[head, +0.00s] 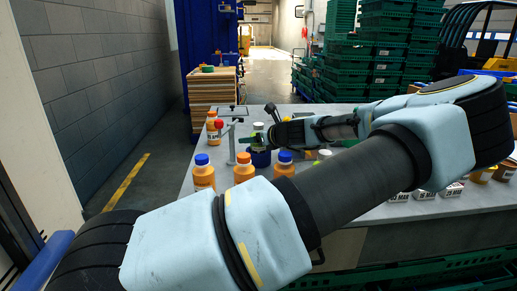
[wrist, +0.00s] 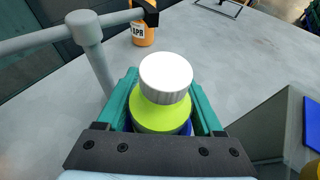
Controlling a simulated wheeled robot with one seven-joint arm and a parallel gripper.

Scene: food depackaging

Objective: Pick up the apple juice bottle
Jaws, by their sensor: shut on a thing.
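A yellow-green bottle with a white cap (wrist: 150,108) stands between the teal fingers of my gripper (wrist: 160,82) in the wrist view. I take it to be the apple juice bottle. My gripper is shut on it, with one finger on each side. In the head view its pale cap (head: 258,126) shows at my gripper (head: 258,138), above a dark blue round thing (head: 260,158). The lower part of the bottle is hidden, and I cannot tell whether it touches what is below.
The grey table (head: 205,225) holds a metal stand (head: 231,145) close left of the bottle. Orange bottles with blue (head: 203,172) and orange caps (head: 243,167) stand nearer. Another orange bottle (head: 213,128) is farther left. Green crates (head: 385,60) are stacked behind.

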